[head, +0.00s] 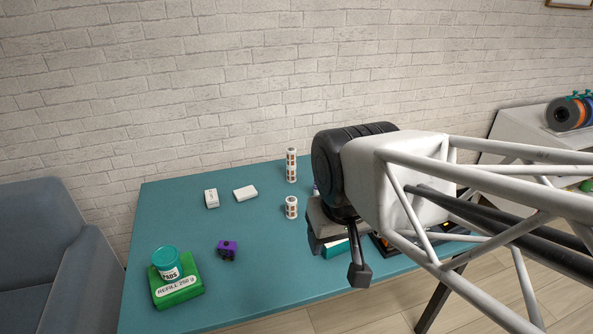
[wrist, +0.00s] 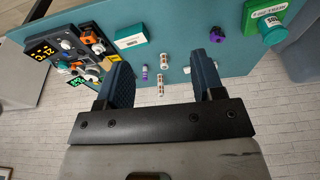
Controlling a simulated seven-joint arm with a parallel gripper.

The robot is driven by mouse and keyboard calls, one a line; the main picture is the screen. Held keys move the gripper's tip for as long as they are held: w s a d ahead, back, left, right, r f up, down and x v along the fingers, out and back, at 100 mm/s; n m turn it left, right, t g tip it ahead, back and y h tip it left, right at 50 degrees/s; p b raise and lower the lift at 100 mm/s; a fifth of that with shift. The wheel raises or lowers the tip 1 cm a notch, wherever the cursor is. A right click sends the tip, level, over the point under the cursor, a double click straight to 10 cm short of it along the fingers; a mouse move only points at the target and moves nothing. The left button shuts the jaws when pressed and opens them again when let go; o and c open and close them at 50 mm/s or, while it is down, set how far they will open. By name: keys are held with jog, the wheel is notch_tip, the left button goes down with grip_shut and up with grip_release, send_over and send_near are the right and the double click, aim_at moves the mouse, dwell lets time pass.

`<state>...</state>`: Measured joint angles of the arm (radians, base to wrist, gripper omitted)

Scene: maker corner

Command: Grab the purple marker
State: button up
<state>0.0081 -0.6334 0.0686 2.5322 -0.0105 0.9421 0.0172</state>
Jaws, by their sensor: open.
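A small purple and white cylinder, which looks like the purple marker (wrist: 145,72), stands on the teal table in the wrist view, beside the white-and-orange cylinders. In the head view only a sliver of purple (head: 316,189) shows at the edge of my arm, which hides the rest. My gripper (wrist: 157,62) is open and empty, its two dark blue fingers spread wide. In the wrist view the marker appears between the fingers, nearer the left one, and apart from both. In the head view my gripper (head: 337,258) is above the table's right part.
White-and-orange cylinders (head: 291,207) stand near the marker. A purple and black block (head: 227,248), a green box (head: 178,290) with a teal tub (head: 167,263), and white blocks (head: 246,194) are farther left. A teal-and-white box (wrist: 129,37) and a cluttered dark tray (wrist: 50,47) are also near.

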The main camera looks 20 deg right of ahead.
dwell(0.3)
jog(key=m+t+y, duration=0.7)
jog(key=m+y, duration=0.3)
jog(key=m, duration=1.7)
send_over(317, 188)
jog(key=s+d, duration=0.3)
jog(key=d, duration=0.2)
notch_tip(317, 188, down, 27)
jog(key=shift+w+a+r, duration=0.1)
jog(key=shift+a, duration=0.1)
jog(key=shift+x, duration=1.3)
